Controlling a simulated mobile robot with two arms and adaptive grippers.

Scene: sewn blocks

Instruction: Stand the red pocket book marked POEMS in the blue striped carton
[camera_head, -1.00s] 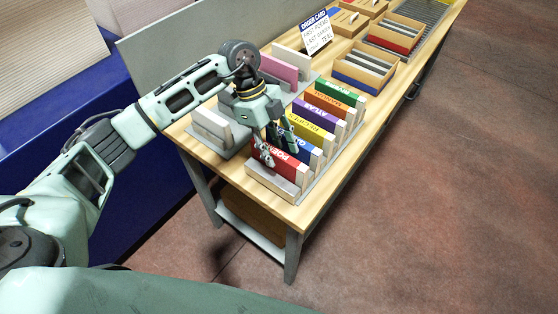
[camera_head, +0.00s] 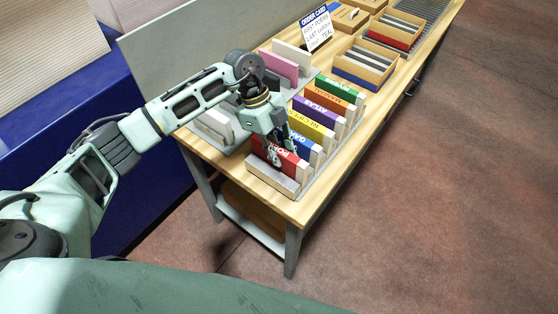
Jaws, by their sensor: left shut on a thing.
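The red book (camera_head: 288,166) stands at the near end of a row of books, its lettering partly hidden by my fingers. My left gripper (camera_head: 282,153) is over it from above, with its fingers shut on the book's upper part. The book is still in the row, upright or nearly so. The blue striped carton (camera_head: 354,81) stands farther back on the table and appears open-topped with grey dividers inside. My right gripper is out of view.
Blue, yellow, purple, orange and green books (camera_head: 340,82) stand behind the red one in the rack. Pink and white blocks (camera_head: 282,66) stand to the left. An order card (camera_head: 316,28) and a red-striped carton (camera_head: 388,42) are farther back.

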